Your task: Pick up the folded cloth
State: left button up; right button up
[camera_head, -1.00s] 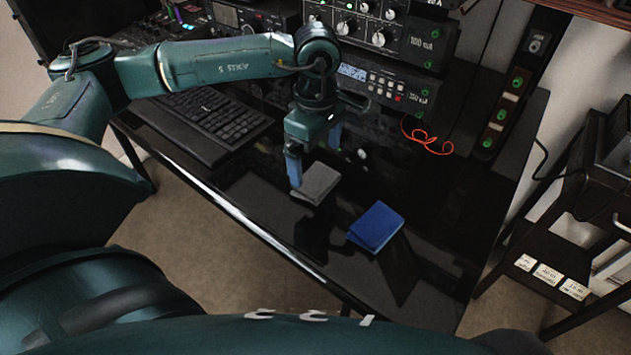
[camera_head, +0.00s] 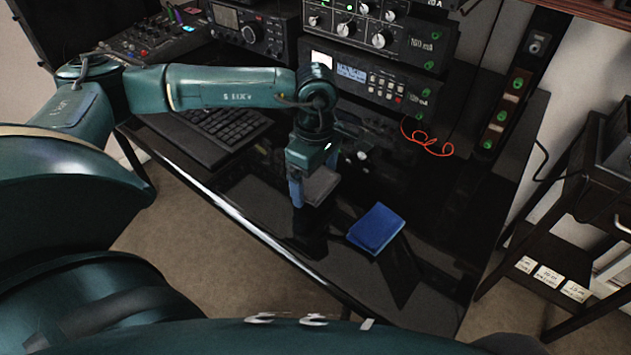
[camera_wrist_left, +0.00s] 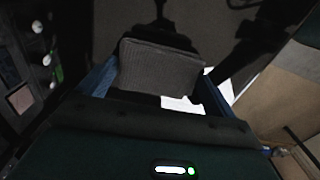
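In the left wrist view the cloth (camera_wrist_left: 158,68) shows a ribbed surface and sits between the two blue fingers. In the left wrist view the gripper (camera_wrist_left: 157,85) appears open, with a narrow gap beside the cloth; contact is hard to tell. My right gripper is not in view.
A blue flat folded item (camera_head: 376,228) lies on the desk to the right of the cloth. A keyboard (camera_head: 215,130) is at the left. Radio equipment (camera_head: 375,85) stands at the back, with an orange cable (camera_head: 430,140). The desk front edge (camera_head: 265,235) is close.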

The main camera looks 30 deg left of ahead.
aim_at(315, 178)
pick_arm(q)
jog(key=shift+c, duration=1.1)
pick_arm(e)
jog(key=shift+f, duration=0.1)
pick_arm(q)
notch_tip(315, 178, up, 10)
jog(key=shift+p, duration=0.4)
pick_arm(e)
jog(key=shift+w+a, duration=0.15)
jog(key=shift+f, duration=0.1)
